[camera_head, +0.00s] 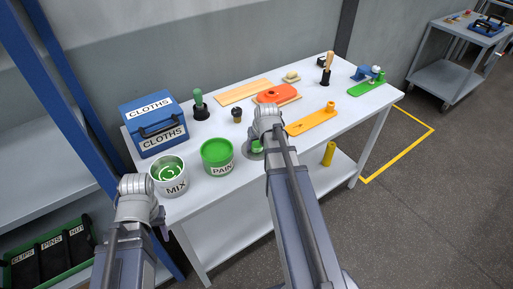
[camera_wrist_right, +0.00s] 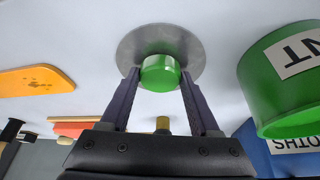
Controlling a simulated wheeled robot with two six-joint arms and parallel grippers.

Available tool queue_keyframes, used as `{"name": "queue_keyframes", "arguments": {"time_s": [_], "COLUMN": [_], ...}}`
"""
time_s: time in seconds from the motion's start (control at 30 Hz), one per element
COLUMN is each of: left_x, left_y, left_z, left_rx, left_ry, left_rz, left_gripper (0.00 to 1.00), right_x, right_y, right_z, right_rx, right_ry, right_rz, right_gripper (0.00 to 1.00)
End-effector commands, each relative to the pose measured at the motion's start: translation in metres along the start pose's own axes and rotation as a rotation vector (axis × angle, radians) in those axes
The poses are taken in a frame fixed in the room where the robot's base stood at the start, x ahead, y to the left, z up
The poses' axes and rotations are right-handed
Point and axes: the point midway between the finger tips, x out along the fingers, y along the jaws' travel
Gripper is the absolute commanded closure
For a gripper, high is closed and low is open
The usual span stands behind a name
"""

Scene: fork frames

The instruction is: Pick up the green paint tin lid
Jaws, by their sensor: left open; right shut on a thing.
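The paint tin lid is a grey metal disc (camera_wrist_right: 190,47) with a green round knob (camera_wrist_right: 161,73) in the right wrist view. My right gripper (camera_wrist_right: 160,80) is shut on the knob, one finger on each side. In the head view the lid (camera_head: 250,152) shows partly behind my right arm, right of the green paint tin (camera_head: 216,156). I cannot tell whether it touches the table. My left gripper (camera_head: 141,188) is near the table's front left, by the MIX tin; its fingers are hard to see, and nothing shows in it.
The white table (camera_head: 200,198) also holds the MIX tin (camera_head: 168,175), a blue CLOTHS box (camera_head: 152,123), an orange float (camera_head: 277,94) and a yellow-orange board (camera_head: 311,120). A green-handled tool (camera_head: 199,105) stands at the back left. The table's front right is clear.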

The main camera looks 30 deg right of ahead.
Motion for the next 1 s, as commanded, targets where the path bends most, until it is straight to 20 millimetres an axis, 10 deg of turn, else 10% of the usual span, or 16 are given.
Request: {"name": "queue_keyframes", "arguments": {"time_s": [0.4,1.0], "left_x": [0.000,-0.028], "left_y": [0.000,-0.003], "left_z": [0.000,0.002], "left_rx": [0.000,0.000], "left_ry": [0.000,0.000], "left_rz": [0.000,0.000], "left_gripper": [0.50,0.50], "right_x": [0.000,-0.026], "right_y": [0.000,0.000], "right_z": [0.000,-0.011], "right_rx": [0.000,0.000], "right_ry": [0.000,0.000], "right_rz": [0.000,0.000], "right_gripper": [0.94,0.94]}}
